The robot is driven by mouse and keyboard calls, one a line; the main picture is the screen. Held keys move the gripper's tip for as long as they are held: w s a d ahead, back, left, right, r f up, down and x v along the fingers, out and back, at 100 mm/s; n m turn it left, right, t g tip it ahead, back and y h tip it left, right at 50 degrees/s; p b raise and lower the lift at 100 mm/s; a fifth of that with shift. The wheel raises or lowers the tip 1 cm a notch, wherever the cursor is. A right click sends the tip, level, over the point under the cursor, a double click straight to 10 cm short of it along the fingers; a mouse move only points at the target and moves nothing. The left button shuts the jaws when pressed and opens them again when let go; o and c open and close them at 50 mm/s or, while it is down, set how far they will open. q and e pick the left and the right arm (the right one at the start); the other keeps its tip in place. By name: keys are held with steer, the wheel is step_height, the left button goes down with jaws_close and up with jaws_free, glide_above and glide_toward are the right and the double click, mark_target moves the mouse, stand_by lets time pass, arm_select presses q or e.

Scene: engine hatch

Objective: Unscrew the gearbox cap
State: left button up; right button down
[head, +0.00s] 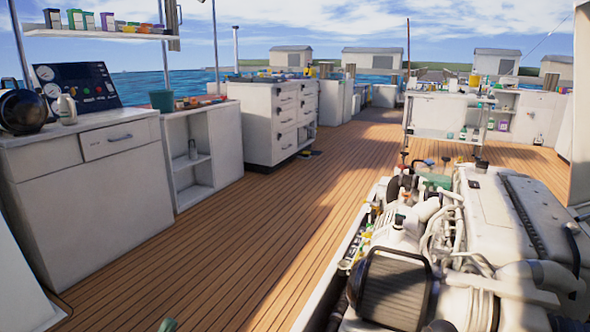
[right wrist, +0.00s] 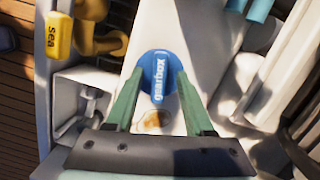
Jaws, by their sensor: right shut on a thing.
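The blue gearbox cap (right wrist: 158,66), with the white word "gearbox" on it, sits in the middle of the right wrist view. My right gripper (right wrist: 157,82) has its green fingers on either side of the cap's grip and is shut on it. The cap appears seated on a pale surface of the engine (head: 490,205). I cannot make out the cap or the right gripper clearly in the head view. A small green tip at the bottom edge of the head view looks like my left gripper (head: 167,325); its jaws cannot be judged.
A yellow cap marked "sea" (right wrist: 60,34) and a brass-coloured fitting (right wrist: 98,42) lie left of the gearbox cap. Pale blue fittings (right wrist: 250,8) are at the upper right. White cabinets (head: 90,165) line the left side. The wooden deck (head: 235,235) between them and the engine is clear.

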steer(key=shift+s+a+f+n+g, duration=0.15)
steer(key=shift+f+n, duration=0.2)
steer(key=shift+n, duration=0.55)
steer(key=shift+s+a+f+n+g, duration=0.15)
steer(key=shift+f+n, duration=0.15)
steer(key=shift+n, duration=0.6)
steer(key=shift+w, duration=0.1)
steer(key=c, duration=0.8)
jaws_free()
steer(key=shift+c, duration=0.2)
steer(key=shift+o, duration=0.4)
steer(key=shift+r, duration=0.15)
steer(key=shift+o, duration=1.1)
steer(key=shift+r+p, duration=0.8)
steer(key=shift+p, duration=0.35)
steer(key=shift+w+d+r+p, duration=0.1)
steer(key=shift+r+p, duration=0.65)
steer(key=shift+r, duration=0.1)
steer(key=shift+w+d+r+p, duration=0.1)
steer(key=shift+r+p, duration=0.6)
steer(key=shift+r, duration=0.1)
